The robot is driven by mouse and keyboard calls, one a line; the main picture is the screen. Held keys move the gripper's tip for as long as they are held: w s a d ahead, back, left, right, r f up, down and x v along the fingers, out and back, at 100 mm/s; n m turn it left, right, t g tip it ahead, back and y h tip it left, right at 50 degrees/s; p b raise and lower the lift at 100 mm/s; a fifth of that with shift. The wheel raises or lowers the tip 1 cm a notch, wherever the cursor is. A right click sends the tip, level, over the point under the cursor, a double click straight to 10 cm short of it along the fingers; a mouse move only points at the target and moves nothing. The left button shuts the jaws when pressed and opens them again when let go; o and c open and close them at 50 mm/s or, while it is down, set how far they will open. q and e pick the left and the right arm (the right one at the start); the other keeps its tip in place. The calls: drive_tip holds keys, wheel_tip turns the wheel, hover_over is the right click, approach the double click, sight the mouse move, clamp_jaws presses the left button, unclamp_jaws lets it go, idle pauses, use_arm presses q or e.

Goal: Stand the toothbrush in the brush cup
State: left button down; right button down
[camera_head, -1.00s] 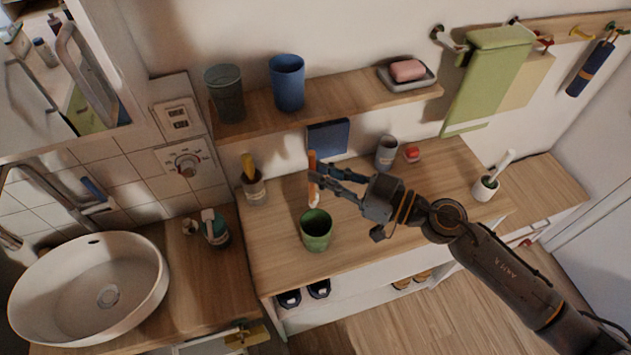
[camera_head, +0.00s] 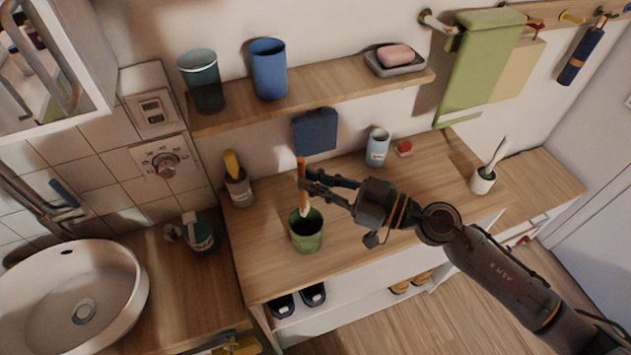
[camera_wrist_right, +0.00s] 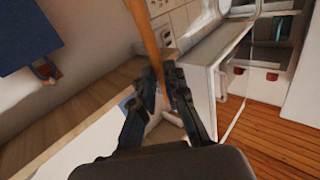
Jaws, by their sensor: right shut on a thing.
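The toothbrush (camera_head: 302,170) has an orange handle and a paler lower end, and it stands nearly upright. My right gripper (camera_head: 306,183) is shut on it. In the right wrist view the orange handle (camera_wrist_right: 145,35) runs down between the fingers (camera_wrist_right: 163,92). A green cup (camera_head: 306,238) stands upright on the wooden counter just below. The toothbrush's lower end overlaps the cup's mouth in the head view; I cannot tell whether it is inside or above the rim. My left gripper is not in view.
A grey-blue cup (camera_head: 377,147) and a red item (camera_head: 404,149) are behind the gripper. A white pot with a brush (camera_head: 483,181) is at right. A shelf (camera_head: 330,88) overhangs the back.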

drive_tip(key=shift+f+b, duration=2.8)
drive_tip(key=shift+f, duration=1.65)
drive_tip(key=c, duration=1.3)
unclamp_jaws()
approach(306, 206)
drive_tip(key=shift+v, duration=2.05)
drive_tip(key=shift+w, duration=0.15)
